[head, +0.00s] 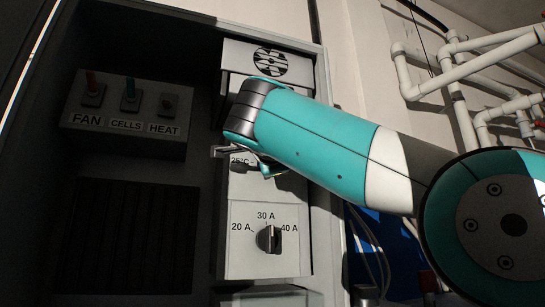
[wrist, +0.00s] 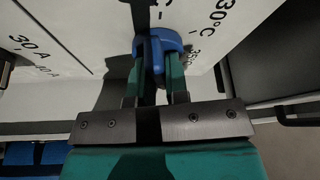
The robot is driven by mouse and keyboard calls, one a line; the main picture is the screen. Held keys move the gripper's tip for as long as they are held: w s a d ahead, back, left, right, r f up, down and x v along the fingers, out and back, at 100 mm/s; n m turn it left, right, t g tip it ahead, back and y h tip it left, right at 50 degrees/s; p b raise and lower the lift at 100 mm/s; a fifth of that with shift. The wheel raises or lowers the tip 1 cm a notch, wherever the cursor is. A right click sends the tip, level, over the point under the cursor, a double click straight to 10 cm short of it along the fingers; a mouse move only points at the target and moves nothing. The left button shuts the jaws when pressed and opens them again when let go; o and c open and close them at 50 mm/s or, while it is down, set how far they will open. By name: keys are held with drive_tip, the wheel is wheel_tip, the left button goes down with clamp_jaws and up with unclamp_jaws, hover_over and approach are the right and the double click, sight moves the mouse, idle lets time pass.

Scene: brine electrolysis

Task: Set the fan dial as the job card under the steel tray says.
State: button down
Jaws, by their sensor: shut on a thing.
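My gripper (wrist: 161,70) is shut on this knob, one teal finger on each side. In the head view my gripper (head: 262,167) is at the front of a grey cabinet (head: 265,205), beside a 25°C label and below a fan grille (head: 271,62). My arm and gripper hide most of this dial there, and its pointer setting cannot be read. No steel tray or job card shows.
Below is a black current dial (head: 269,239) marked 20 A, 30 A and 40 A. To the left, a switch box (head: 128,115) carries FAN, CELLS and HEAT switches above a dark ribbed panel (head: 125,237). White pipes (head: 455,75) run along the right wall.

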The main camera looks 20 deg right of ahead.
drive_tip(key=shift+m+g+p, duration=0.45)
drive_tip(key=shift+m+g, duration=0.15)
drive_tip(key=shift+m, duration=1)
drive_tip(key=c, duration=1.1)
unclamp_jaws()
drive_tip(key=shift+d, duration=0.15)
